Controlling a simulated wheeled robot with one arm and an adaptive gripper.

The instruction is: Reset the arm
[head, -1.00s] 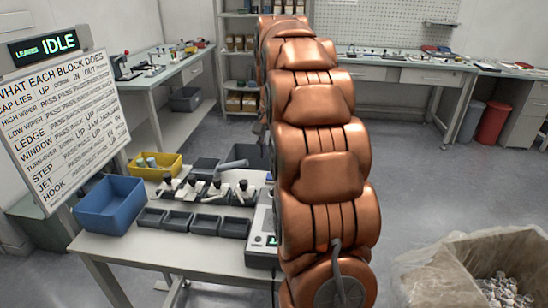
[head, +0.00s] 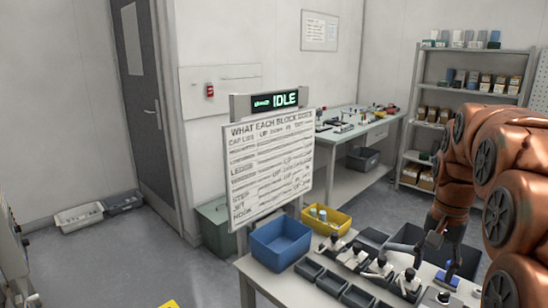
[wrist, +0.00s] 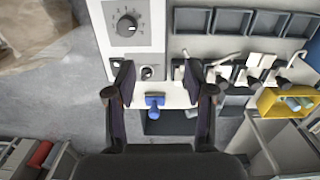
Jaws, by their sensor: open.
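My arm rises at the right of the head view, and my gripper (head: 436,240) hangs down over the right part of the work table (head: 262,282). In the wrist view my gripper (wrist: 158,72) has its two dark fingers wide apart, with nothing held between them. A small blue-topped piece (wrist: 155,100) lies below the gap between the fingers, apart from them. A blue piece (head: 447,279) also shows under the gripper in the head view. A grey control box with a round dial (wrist: 127,25) stands beyond the fingertips in the wrist view.
A blue bin (head: 281,244), a yellow bin (head: 345,222), several dark trays (head: 308,268) and small black-and-white fixtures (head: 379,268) crowd the table. The sign board (head: 268,165) reads IDLE on top. Shelves (head: 437,66) stand behind. Open floor (head: 120,260) lies at left.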

